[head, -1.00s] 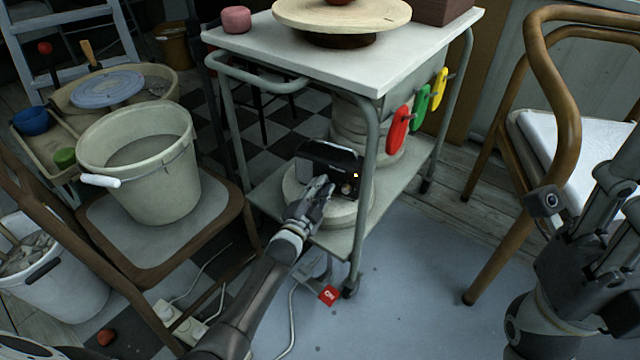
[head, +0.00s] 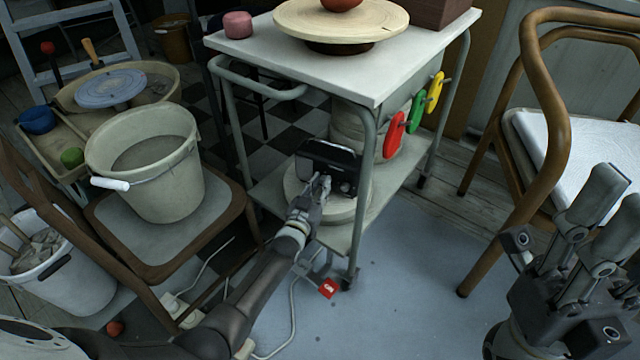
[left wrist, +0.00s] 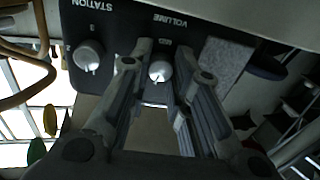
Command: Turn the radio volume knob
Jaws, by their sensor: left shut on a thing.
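The black radio (head: 330,153) stands on a round pale slab on the trolley's lower shelf in the head view. In the left wrist view its front panel (left wrist: 115,35) appears upside down, with STATION and VOLUME lettering. The silver volume knob (left wrist: 160,71) sits between my left gripper's fingertips (left wrist: 158,60). The station knob (left wrist: 88,55) is free beside them. In the head view my left gripper (head: 321,184) is at the radio's front and hides the volume knob; it is shut on that knob. My right gripper (head: 612,200) is at the right edge, fingers apart and empty, away from the radio.
The trolley's top (head: 400,62) overhangs the radio, and a front leg (head: 364,200) stands right of it. A chair with a bucket (head: 150,160) is at left, another chair (head: 545,140) at right. A cable (head: 293,310) lies on the floor.

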